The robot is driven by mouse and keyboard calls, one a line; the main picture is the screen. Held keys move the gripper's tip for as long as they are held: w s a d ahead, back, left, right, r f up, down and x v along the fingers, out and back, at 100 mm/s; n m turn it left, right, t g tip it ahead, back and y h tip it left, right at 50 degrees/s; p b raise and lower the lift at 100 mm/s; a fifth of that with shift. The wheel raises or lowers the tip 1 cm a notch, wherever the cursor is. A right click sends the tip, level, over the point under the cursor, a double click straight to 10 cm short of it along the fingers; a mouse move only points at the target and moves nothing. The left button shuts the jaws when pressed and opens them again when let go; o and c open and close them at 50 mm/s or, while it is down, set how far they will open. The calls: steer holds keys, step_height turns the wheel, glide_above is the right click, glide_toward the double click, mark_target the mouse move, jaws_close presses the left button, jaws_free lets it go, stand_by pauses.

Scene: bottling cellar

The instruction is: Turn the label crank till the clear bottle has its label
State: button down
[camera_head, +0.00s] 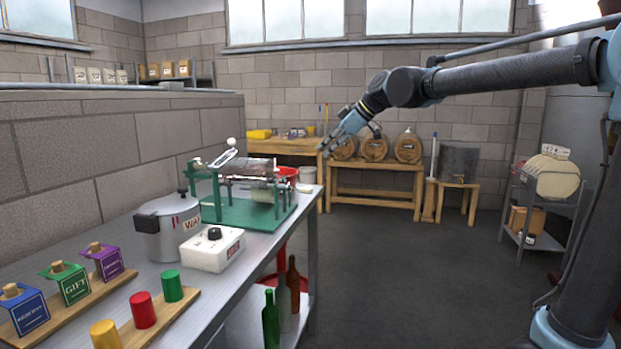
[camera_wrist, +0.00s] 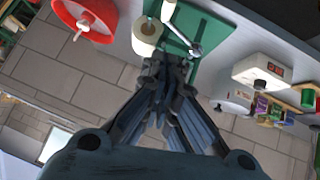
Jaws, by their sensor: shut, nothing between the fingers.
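The green labelling machine (camera_head: 245,212) stands on the far part of the metal bench. A bottle-like cylinder (camera_head: 250,170) lies across it; I cannot tell whether it is the clear bottle or bears a label. The crank (camera_head: 224,156) is a pale bar with a white knob, raised at the machine's left; the wrist view also shows a crank-like arm with a white ball (camera_wrist: 195,50). A pale label roll (camera_wrist: 147,36) sits at the machine's edge. My gripper (camera_head: 327,151) is shut and empty, in the air right of the machine; its fingers also show in the wrist view (camera_wrist: 165,76).
A wax pot (camera_head: 168,228) and white control box (camera_head: 212,250) stand on the near bench, with label blocks and coloured caps. Several bottles (camera_head: 271,322) stand on the lower shelf. A red tub (camera_wrist: 88,18) is beside the bench. The floor (camera_head: 400,270) right of the bench is clear.

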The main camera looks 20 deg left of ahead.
glide_above(308, 191)
step_height(308, 191, down, 7)
steer(key=shift+f, duration=1.95)
